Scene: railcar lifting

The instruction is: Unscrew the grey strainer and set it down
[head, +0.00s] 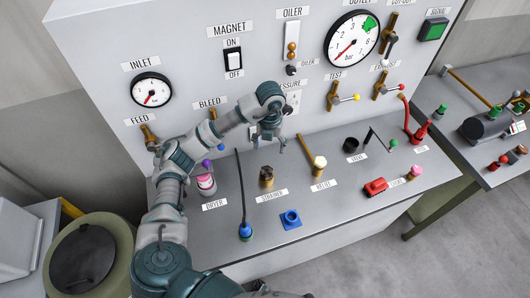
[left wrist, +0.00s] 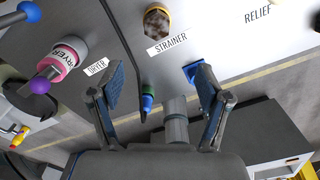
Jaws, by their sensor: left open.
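At the STRAINER label stands a short brass fitting (head: 267,177) with a darker top; in the left wrist view it shows at the top edge (left wrist: 157,22). My left gripper (head: 274,146) is above and behind this fitting, near the upright panel, apart from it. Its two fingers (left wrist: 158,88) are spread wide. A grey cylindrical piece (left wrist: 176,122) shows between them in the left wrist view, touching neither finger; I cannot tell whether it is the strainer or how far below it lies. My right gripper is not seen.
The pink dryer (head: 206,184) stands left of the fitting. A black lead with a blue-green plug (head: 245,231) and a blue square socket (head: 290,219) are in front. The brass relief valve (head: 319,166) stands right. Bare counter (head: 340,208) lies at the front right.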

